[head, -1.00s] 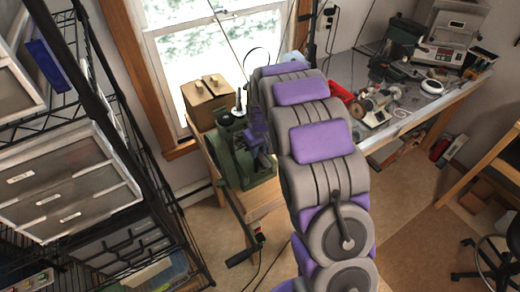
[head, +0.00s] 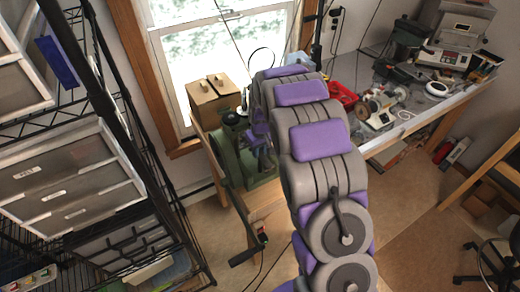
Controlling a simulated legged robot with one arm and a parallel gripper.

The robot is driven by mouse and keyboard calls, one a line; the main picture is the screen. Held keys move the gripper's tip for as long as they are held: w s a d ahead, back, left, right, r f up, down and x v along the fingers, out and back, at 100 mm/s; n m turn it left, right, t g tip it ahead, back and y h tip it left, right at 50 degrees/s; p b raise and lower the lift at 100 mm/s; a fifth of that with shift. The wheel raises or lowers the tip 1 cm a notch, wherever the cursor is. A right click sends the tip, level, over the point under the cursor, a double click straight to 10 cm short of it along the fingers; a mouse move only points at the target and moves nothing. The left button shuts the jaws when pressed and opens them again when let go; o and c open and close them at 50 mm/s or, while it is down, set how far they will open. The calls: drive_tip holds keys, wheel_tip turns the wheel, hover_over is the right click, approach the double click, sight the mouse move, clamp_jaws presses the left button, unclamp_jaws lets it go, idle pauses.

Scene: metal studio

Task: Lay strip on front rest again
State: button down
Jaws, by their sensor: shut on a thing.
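A green machine (head: 228,158) with a long crank handle (head: 245,253) stands on a wooden stand below the window. My gripper (head: 263,152) shows only as small purple and dark parts at the machine's right side, mostly hidden behind my own arm. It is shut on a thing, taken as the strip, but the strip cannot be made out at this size. The front rest cannot be told apart from the rest of the machine, and my arm covers its right side. Whether the strip touches the machine cannot be seen.
A cardboard box (head: 213,98) sits behind the machine by the window. A grey workbench (head: 408,122) with tools, a red tray (head: 342,95) and several devices is at the right. A wire rack with drawers (head: 70,180) fills the left. Bare floor lies at the lower right.

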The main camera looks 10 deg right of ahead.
drive_tip(key=shift+a+f, duration=0.1)
drive_tip(key=shift+a, duration=0.05)
drive_tip(key=shift+f, duration=0.15)
drive_tip(key=c, duration=0.8)
unclamp_jaws()
wheel_tip(320, 180, up, 17)
drive_tip(key=s, duration=0.2)
drive_tip(key=s+f+m+g+b, duration=0.1)
drive_tip(key=s+f+b, duration=0.1)
drive_tip(key=s, duration=1.2)
drive_tip(key=s+f+m+g+b, duration=0.1)
drive_tip(key=s+f+b, duration=0.1)
drive_tip(key=s, duration=1.2)
drive_tip(key=s+d+f+m+g+b, duration=0.1)
drive_tip(key=s+b, duration=0.3)
drive_tip(key=s, duration=1)
drive_tip(key=shift+f+m, duration=0.3)
drive_tip(key=shift+f, duration=0.15)
